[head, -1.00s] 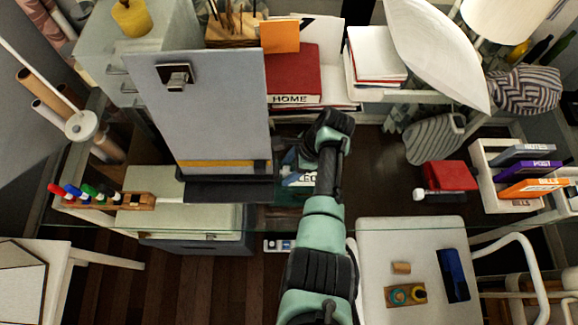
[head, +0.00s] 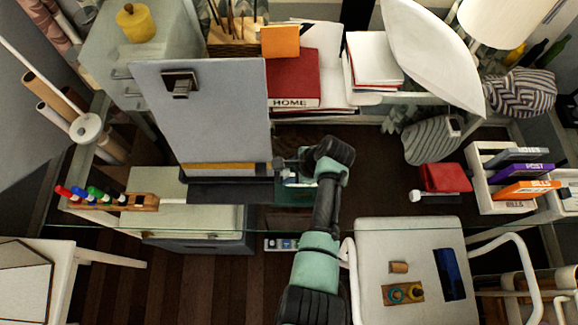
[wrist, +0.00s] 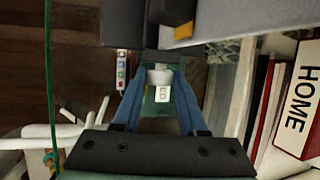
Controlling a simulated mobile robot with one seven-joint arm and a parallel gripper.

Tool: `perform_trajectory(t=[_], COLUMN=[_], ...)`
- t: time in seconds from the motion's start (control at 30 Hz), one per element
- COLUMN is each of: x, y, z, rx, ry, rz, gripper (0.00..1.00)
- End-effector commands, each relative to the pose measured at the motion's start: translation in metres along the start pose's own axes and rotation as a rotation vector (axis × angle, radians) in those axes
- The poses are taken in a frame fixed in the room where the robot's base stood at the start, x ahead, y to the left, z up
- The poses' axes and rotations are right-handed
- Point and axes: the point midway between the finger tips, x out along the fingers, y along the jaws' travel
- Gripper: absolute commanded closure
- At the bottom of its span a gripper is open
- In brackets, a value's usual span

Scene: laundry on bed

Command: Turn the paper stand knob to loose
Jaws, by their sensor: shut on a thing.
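The paper stand (head: 215,115) is a tall grey board with a dark clip at its top and a dark base, standing on the glass desk. Its knob (wrist: 160,77) is a small pale cylinder at the stand's lower right side, seen in the wrist view. My gripper (wrist: 161,84) has its two blue fingers shut on the knob, one on each side. In the head view my gripper (head: 284,171) reaches the stand's right lower edge from the right, and the knob is hard to make out there. I cannot tell how far the knob is turned.
A red HOME book (head: 293,82) and white papers lie behind my gripper. A marker holder (head: 140,201) sits left of the stand. A red box (head: 445,177) and a white rack (head: 480,165) are at the right. A chair (head: 400,240) stands in front.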

Motion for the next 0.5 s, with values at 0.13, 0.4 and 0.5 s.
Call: perform_trajectory(t=[0.13, 0.4, 0.5], x=[-0.001, 0.006, 0.009], y=[0.005, 0.011, 0.012], z=[0.0, -0.003, -0.004], rx=[-0.049, -0.15, -0.185], ry=[0.0, 0.002, 0.001], rz=[-0.123, -0.362, -0.451], gripper=[1.0, 1.0, 1.0])
